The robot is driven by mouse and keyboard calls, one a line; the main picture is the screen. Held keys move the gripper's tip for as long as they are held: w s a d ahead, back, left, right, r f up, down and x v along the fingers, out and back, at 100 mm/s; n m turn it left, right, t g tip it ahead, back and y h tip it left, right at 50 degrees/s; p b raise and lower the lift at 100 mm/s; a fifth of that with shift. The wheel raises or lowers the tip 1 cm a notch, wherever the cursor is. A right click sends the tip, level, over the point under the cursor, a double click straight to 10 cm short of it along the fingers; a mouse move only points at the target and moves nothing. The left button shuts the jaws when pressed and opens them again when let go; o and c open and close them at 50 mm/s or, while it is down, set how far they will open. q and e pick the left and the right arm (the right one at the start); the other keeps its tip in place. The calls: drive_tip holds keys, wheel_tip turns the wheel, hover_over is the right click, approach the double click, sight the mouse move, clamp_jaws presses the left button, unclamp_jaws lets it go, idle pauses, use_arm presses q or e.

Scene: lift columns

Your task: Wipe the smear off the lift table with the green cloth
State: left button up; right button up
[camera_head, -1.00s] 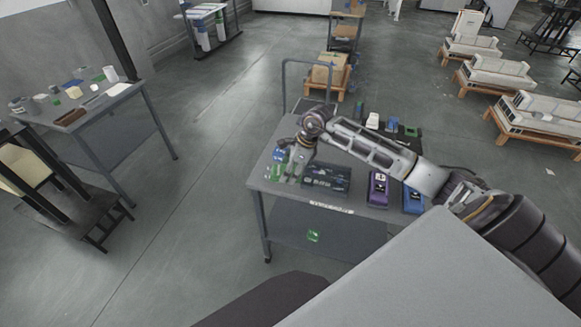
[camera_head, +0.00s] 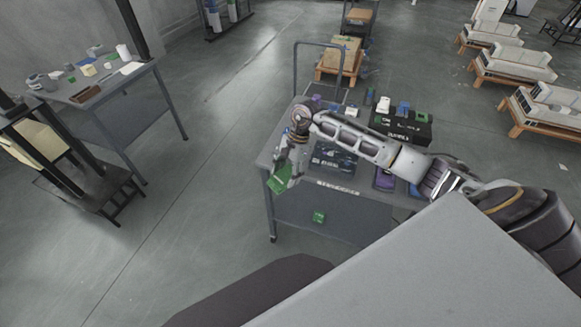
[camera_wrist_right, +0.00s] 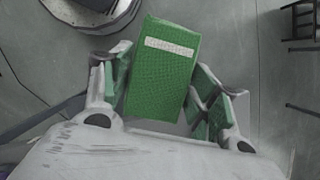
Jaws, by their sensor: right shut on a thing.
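My right gripper (camera_head: 287,170) is shut on the green cloth (camera_head: 280,179), at the front left corner of the grey trolley (camera_head: 262,161). In the right wrist view the cloth (camera_wrist_right: 158,85) looks like a flat green block with a white label, between the two green-padded fingers. It hangs clear of the trolley top as far as I can see. A dark stand with posts and a pale yellow panel (camera_head: 38,146) is at the left; I cannot tell if it is the lift table. No smear can be made out. My left gripper is not in view.
The trolley carries a dark box (camera_head: 333,158), a purple device (camera_head: 384,180) and a black case (camera_head: 402,125). A small green item (camera_head: 319,217) shows below its top. A grey table (camera_head: 150,78) with small items stands at the left. The floor between is clear.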

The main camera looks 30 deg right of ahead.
sight(280, 180)
drive_tip(key=n, duration=0.1)
drive_tip(key=a+n, duration=0.1)
drive_tip(key=a+n+g, duration=0.1)
drive_tip(key=shift+s+f, duration=0.35)
drive_tip(key=n, duration=0.1)
drive_tip(key=a+n, duration=0.1)
drive_tip(key=n+g+h, duration=0.1)
drive_tip(key=shift+s+a+f+n, duration=0.15)
drive_tip(key=shift+s+f+n, duration=0.1)
drive_tip(key=shift+s+n, duration=0.15)
drive_tip(key=n, duration=0.1)
drive_tip(key=a+n+h, duration=0.1)
drive_tip(key=n, duration=0.1)
drive_tip(key=s+n, duration=0.1)
drive_tip(key=shift+a+f+n+g, duration=0.2)
drive_tip(key=shift+n+g, duration=0.1)
drive_tip(key=shift+g, duration=0.1)
drive_tip(key=n, duration=0.1)
drive_tip(key=n+h, duration=0.2)
drive_tip(key=n, duration=0.1)
drive_tip(key=shift+s+a+f+g, duration=0.1)
drive_tip(key=shift+s+a+g, duration=0.2)
drive_tip(key=shift+s+g, duration=0.1)
